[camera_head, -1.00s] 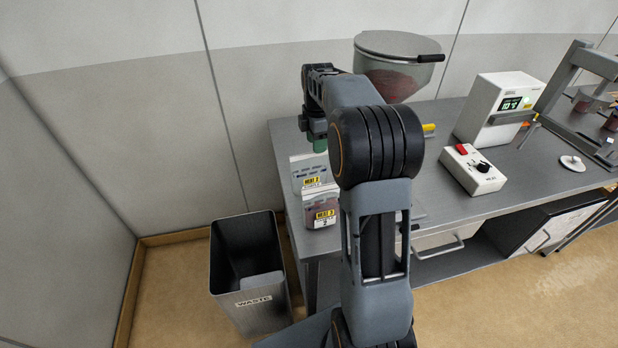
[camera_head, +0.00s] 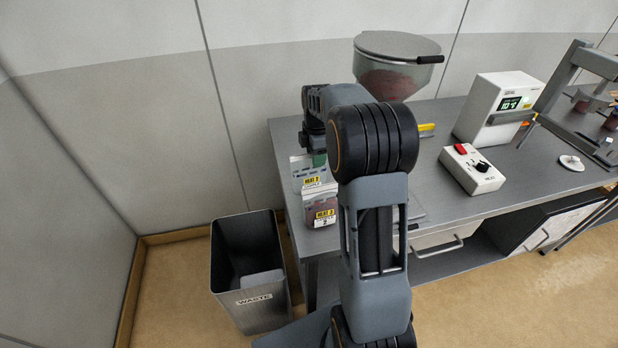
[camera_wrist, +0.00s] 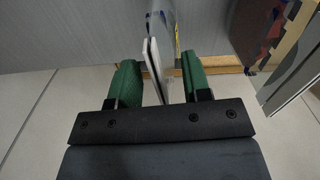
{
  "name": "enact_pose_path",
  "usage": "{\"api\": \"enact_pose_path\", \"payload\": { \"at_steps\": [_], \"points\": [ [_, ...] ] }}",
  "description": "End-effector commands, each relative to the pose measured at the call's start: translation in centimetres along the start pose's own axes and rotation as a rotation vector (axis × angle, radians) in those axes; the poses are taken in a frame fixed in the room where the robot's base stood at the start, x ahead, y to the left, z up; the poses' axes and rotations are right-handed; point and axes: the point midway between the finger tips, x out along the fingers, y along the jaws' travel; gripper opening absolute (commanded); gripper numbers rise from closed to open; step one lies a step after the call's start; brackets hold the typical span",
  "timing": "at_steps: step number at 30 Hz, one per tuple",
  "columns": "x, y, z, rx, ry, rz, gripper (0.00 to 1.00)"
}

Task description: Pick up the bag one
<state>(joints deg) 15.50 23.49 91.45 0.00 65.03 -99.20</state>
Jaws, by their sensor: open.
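My gripper (camera_wrist: 159,75) is open, with a green finger on either side of a thin, pale upright sheet-like item (camera_wrist: 153,58). I see a gap beside the item, and cannot read any label on it. In the head view, my gripper's green part (camera_head: 318,159) is low over the left end of the bench, partly hidden by my arm. Two labelled bags stand there: one reading HEAT 2 (camera_head: 311,181) and, nearer, one reading HEAT 3 (camera_head: 323,211) with dark red contents. No label reading one is visible. A red-filled bag (camera_wrist: 262,30) shows at right in the wrist view.
The grey bench (camera_head: 445,205) carries a lidded hopper (camera_head: 390,75), a white display unit (camera_head: 497,108) and a control box (camera_head: 471,170). A waste bin (camera_head: 250,275) stands on the floor at the bench's left end. A wall is close behind.

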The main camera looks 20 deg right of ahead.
Motion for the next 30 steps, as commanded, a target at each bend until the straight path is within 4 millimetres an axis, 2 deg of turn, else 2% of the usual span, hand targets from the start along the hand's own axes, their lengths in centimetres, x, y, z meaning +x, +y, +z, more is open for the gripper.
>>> {"api": "enact_pose_path", "payload": {
  "at_steps": [17,30],
  "points": [
    [0.39,0.00,-0.01,0.000,0.000,0.000,0.43],
    [0.38,0.00,-0.01,0.000,0.000,0.000,0.01]
  ]
}}
